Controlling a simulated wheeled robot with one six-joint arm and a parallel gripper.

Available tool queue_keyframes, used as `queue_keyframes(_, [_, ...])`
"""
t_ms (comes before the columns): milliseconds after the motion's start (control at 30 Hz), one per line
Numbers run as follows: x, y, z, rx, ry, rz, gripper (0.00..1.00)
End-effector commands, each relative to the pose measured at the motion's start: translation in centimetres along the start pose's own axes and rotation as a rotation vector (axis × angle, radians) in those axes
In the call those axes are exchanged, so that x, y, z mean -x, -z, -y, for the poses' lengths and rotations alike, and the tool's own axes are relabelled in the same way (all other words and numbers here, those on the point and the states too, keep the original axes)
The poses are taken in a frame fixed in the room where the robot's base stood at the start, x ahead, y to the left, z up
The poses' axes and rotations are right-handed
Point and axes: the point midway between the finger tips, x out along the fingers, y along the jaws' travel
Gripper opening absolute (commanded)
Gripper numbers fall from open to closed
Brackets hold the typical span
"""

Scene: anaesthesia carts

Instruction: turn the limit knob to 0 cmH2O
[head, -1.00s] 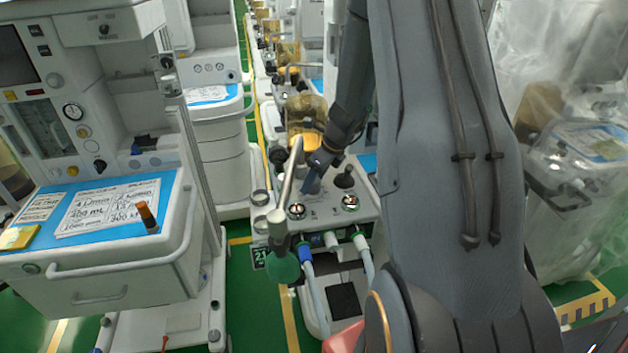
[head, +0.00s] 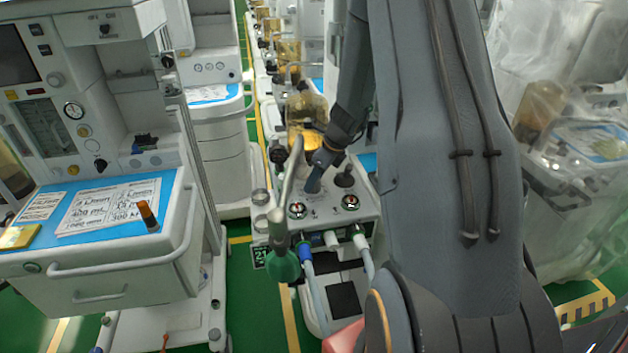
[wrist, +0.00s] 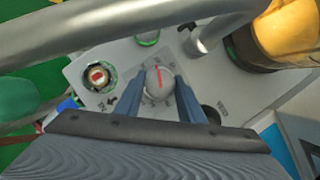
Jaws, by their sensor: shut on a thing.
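The limit knob (wrist: 159,80) is a round pale grey knob with a red pointer line, seen from above in the wrist view. The line points up in that picture, tilted slightly left. Dark scale marks show on the panel around it, too small to read. My gripper (wrist: 158,84) has its two blue fingers on either side of the knob and is shut on it. In the head view my gripper (head: 314,184) is down at the panel (head: 326,208), and its fingers and arm hide the knob.
A gauge-like dial (wrist: 97,77) sits left of the knob. A metal bar (wrist: 130,30) crosses above it, and an amber canister (wrist: 290,35) stands at upper right. In the head view a green bag (head: 283,264) hangs in front. A cart (head: 110,230) with papers stands left.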

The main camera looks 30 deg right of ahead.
Motion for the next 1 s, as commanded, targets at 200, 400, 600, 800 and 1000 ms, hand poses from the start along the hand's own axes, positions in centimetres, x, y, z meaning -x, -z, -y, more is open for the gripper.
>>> queue_keyframes(200, [0.03,0.0,0.15,0.134,-0.056,0.001,0.13])
queue_keyframes(400, [-0.01,-0.05,0.23,0.307,-0.127,0.001,0.13])
queue_keyframes(600, [-0.04,-0.1,0.32,0.484,-0.199,0.001,0.13])
queue_keyframes(800, [-0.1,-0.14,0.35,0.659,-0.272,0.001,0.13])
queue_keyframes(1000, [-0.13,-0.17,0.37,0.821,-0.339,0.0,0.13])
